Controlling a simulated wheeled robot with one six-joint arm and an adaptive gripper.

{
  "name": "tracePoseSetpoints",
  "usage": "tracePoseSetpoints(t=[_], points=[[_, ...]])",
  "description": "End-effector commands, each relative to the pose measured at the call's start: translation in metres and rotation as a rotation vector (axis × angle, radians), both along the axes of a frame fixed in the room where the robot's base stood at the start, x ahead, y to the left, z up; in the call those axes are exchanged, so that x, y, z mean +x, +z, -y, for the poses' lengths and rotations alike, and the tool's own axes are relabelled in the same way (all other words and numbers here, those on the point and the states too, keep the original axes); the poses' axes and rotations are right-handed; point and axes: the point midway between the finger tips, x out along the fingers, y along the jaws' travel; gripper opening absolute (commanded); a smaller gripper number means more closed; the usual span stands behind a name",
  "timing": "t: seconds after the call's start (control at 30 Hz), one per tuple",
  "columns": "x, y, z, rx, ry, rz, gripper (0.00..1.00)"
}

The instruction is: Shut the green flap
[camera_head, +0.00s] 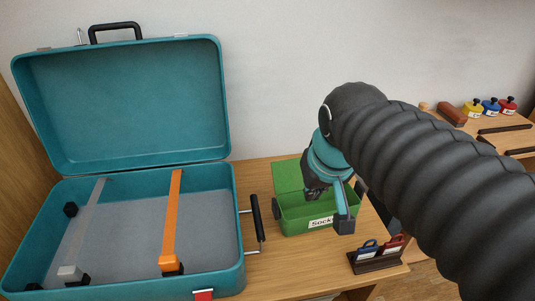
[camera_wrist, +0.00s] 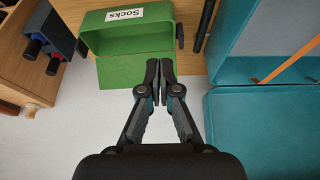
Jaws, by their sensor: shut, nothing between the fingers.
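The green flap (camera_head: 287,176) stands open at the back of a green box (camera_head: 292,228) with a "Socks" label. The box's inside is partly visible, and my arm hides the right part of the flap. In the wrist view the picture is turned round: the flap (camera_wrist: 118,73) lies below the box (camera_wrist: 100,38). My gripper (camera_wrist: 159,68) is shut and empty, its fingertips over the right part of the flap in that view. Whether they touch it, I cannot tell.
An open teal suitcase (camera_head: 240,275) with an orange strap (camera_head: 172,220) stands left of the box, its black side handle (camera_head: 257,218) close by. A dark rack (camera_head: 375,262) with blue and red tags stands at front right. The wall (camera_head: 280,80) is behind.

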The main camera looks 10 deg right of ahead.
Motion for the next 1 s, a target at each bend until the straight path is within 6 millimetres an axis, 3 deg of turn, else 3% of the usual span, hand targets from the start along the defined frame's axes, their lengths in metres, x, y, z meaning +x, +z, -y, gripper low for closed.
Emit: tracePoseSetpoints(t=[0.2, 0.5, 0.77, 1.0], points=[[0.058, 0.024, -0.006, -0.004, 0.02, -0.122, 0.0], [0.138, 0.035, -0.011, -0.01, 0.034, -0.284, 0.0], [0.206, 0.023, -0.017, -0.015, 0.046, -0.422, 0.0], [0.262, -0.004, -0.023, -0.02, 0.057, -0.547, 0.0]])
